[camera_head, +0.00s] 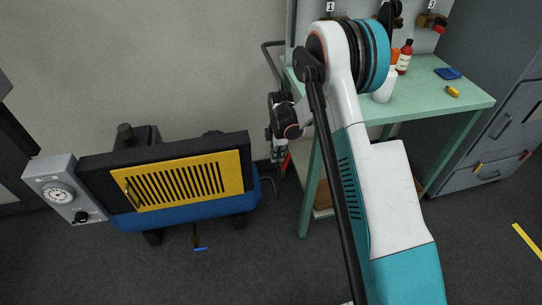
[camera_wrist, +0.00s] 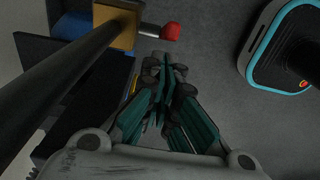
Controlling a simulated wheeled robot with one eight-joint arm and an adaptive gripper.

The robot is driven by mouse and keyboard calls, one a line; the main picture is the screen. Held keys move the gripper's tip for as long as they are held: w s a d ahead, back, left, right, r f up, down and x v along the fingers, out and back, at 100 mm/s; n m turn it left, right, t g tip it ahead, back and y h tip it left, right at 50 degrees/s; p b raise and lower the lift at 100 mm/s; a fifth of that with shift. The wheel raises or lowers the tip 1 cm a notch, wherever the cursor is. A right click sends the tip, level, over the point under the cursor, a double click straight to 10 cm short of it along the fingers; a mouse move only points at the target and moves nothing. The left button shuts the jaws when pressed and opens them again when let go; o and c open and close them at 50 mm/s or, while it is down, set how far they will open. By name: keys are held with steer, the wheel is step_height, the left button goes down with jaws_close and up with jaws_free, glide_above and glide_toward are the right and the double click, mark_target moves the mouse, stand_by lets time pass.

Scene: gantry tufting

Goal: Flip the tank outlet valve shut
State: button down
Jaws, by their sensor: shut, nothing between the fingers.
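A valve shows in the wrist view, with a brass-coloured body (camera_wrist: 117,22) on a dark pipe and a short grey lever with a red tip (camera_wrist: 170,32). The lever points right in that view. My gripper (camera_wrist: 166,62) is shut and empty, its fingertips just below the lever in the picture; I cannot tell whether they touch it. In the head view my gripper (camera_head: 279,155) hangs right of the tank unit, and a small red spot (camera_head: 287,161) shows beside it. The valve body is hidden there. The blue tank (camera_head: 185,213) lies under a yellow slotted guard (camera_head: 190,181).
A grey gauge box (camera_head: 56,190) is at the tank's left. A blue-handled lever (camera_head: 200,249) hangs below the tank. A green table (camera_head: 430,98) with bottles stands at right, close to my arm. A dark pipe (camera_wrist: 50,78) crosses the wrist view's left. Open floor lies in front.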

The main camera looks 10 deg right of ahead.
steer(key=shift+d+f, duration=0.1)
steer(key=shift+d, duration=0.2)
steer(key=shift+d, duration=0.6)
